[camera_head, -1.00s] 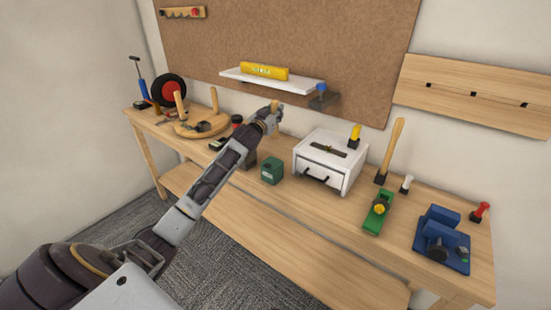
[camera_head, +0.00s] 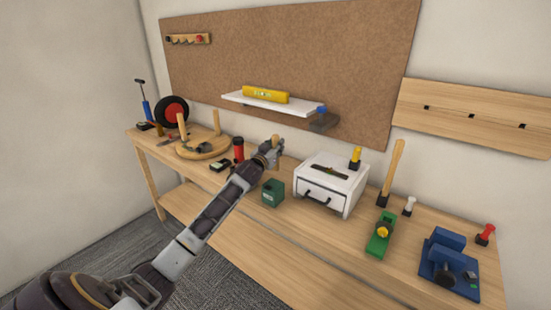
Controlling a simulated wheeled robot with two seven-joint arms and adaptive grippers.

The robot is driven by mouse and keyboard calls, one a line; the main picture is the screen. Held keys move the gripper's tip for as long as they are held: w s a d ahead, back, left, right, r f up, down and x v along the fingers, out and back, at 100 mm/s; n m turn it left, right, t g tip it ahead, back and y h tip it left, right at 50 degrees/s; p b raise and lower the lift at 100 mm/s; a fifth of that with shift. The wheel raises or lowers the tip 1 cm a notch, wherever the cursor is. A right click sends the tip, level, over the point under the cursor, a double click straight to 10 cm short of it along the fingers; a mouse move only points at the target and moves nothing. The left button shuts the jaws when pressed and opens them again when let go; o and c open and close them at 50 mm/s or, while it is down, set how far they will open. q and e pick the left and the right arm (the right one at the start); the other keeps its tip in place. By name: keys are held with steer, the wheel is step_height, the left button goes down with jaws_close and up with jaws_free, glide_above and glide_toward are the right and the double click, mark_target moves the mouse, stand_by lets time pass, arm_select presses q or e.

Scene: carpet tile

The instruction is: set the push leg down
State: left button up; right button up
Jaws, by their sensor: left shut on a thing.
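My left gripper (camera_head: 270,152) is shut on a light wooden piece, which I take to be the push leg (camera_head: 276,140). Only its short top end shows above the fingers; the rest is hidden by the gripper. The gripper is over the back of the workbench (camera_head: 285,235), left of the white drawer box. I cannot tell whether the leg touches the bench. A round wooden seat (camera_head: 190,151) lies on the bench to the left, with wooden legs (camera_head: 182,126) standing up from it. My right gripper is not in view.
A white shelf (camera_head: 242,101) with a yellow level (camera_head: 266,95) hangs above. Tools fill the bench's right end.

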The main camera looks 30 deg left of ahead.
arm_select(q)
step_height(320, 180, down, 4)
steer(key=shift+f+b, duration=0.15)
steer(key=shift+b, duration=0.15)
steer(key=shift+f, duration=0.35)
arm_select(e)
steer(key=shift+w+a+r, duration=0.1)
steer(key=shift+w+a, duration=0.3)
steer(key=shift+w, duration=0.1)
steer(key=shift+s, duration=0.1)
arm_select(q)
steer(key=shift+f, duration=0.1)
steer(key=o, duration=1)
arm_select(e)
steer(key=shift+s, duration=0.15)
arm_select(q)
steer(key=shift+o, duration=0.2)
steer(key=shift+s, duration=0.1)
